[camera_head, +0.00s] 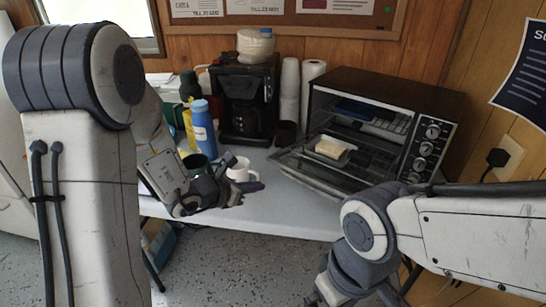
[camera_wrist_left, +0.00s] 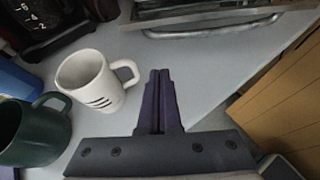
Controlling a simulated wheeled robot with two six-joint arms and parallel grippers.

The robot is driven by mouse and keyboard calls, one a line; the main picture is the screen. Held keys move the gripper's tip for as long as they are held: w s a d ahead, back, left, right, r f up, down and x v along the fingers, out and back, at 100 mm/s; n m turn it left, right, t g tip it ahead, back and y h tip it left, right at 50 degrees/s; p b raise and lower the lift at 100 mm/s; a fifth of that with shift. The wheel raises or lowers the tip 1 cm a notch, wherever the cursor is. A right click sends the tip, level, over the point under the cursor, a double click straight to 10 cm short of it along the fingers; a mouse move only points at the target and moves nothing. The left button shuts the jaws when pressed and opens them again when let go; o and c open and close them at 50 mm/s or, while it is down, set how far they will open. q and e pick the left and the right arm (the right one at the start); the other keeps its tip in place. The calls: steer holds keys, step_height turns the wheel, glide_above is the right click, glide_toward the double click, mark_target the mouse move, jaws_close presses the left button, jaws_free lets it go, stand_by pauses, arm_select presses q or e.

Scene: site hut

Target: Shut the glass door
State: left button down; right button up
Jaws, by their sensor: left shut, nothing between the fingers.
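The toaster oven (camera_head: 385,95) stands at the right of the table. Its glass door (camera_head: 312,172) hangs open, folded down towards the front of the table. In the left wrist view the door's metal handle (camera_wrist_left: 215,32) crosses the top. My left gripper (camera_head: 257,186) is shut and empty, low over the table in front of the white mug and left of the door, apart from it. Its closed fingers also show in the left wrist view (camera_wrist_left: 160,78). My right arm crosses the lower right; its gripper is out of frame.
A white mug (camera_wrist_left: 92,82) and a dark green mug (camera_wrist_left: 30,130) stand left of my left gripper. A blue bottle (camera_head: 202,130), a coffee maker (camera_head: 247,98) and stacked white cups (camera_head: 290,90) stand behind. The table front is clear.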

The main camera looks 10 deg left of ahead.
mark_target(281, 169)
arm_select(q)
steer(key=shift+w+a+n, duration=0.35)
steer(key=shift+a+n, duration=0.05)
steer(key=shift+a, duration=0.1)
steer(key=shift+w+f, duration=0.25)
steer(key=x, duration=0.8)
steer(key=shift+w+f, duration=0.15)
steer(key=shift+w, duration=0.05)
steer(key=r, duration=0.2)
steer(key=w+r+p, duration=0.1)
steer(key=shift+d, duration=0.3)
steer(key=shift+r, duration=0.4)
